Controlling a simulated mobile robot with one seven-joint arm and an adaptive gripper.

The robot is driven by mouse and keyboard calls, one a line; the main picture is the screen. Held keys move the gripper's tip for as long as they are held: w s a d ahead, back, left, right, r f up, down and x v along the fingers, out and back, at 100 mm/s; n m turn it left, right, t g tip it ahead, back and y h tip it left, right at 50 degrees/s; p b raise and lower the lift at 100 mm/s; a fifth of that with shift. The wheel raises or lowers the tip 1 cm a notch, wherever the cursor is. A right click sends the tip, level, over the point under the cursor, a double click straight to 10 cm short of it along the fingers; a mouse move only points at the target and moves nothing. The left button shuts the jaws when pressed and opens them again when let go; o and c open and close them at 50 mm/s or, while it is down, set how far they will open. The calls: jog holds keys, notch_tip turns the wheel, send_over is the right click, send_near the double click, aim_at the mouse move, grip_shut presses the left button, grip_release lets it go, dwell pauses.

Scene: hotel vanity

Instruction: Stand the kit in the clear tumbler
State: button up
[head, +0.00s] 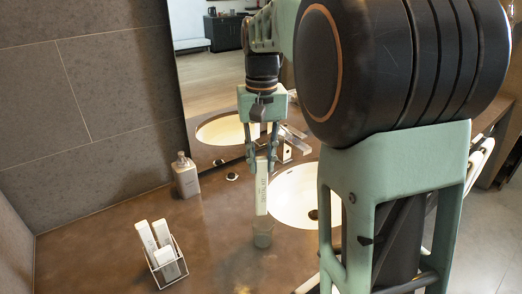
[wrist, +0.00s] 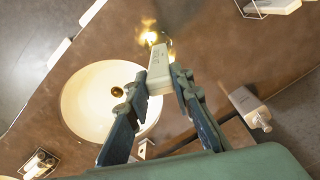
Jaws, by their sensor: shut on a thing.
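A white dental kit box (head: 261,193) with printed letters hangs upright in my gripper (head: 262,160). My gripper is shut on its upper part. The kit also shows in the wrist view (wrist: 158,70) between the fingertips (wrist: 156,85). The clear tumbler (head: 263,236) stands on the brown counter directly below the kit in the head view. The kit's lower end is at about the height of the tumbler's rim; I cannot tell whether it is just above or just inside. In the wrist view the tumbler (wrist: 152,38) is partly hidden behind the kit, with bright glints around it.
A white sink basin (head: 290,205) lies right of the tumbler, with a faucet (head: 292,143) behind. A wire-edged holder (head: 172,279) with several white packs stands at front left. A pump bottle (head: 186,178) stands near the mirror (head: 205,80).

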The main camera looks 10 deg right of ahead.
jog(key=shift+d+f, duration=0.2)
jog(key=b, duration=0.7)
send_over(263, 213)
jog(key=shift+w+d+f, duration=0.1)
jog(key=shift+w+f, duration=0.05)
jog(key=shift+f, duration=1.55)
jog(key=shift+w+a+f, duration=0.1)
jog(key=shift+w+f, duration=0.05)
jog(key=shift+f, duration=1.6)
jog(key=shift+w+d+f, duration=0.1)
jog(key=shift+w+f, duration=0.05)
jog(key=shift+f, duration=1.55)
jog(key=o, duration=0.9)
notch_tip(263, 213, up, 12)
jog(key=shift+s, duration=0.1)
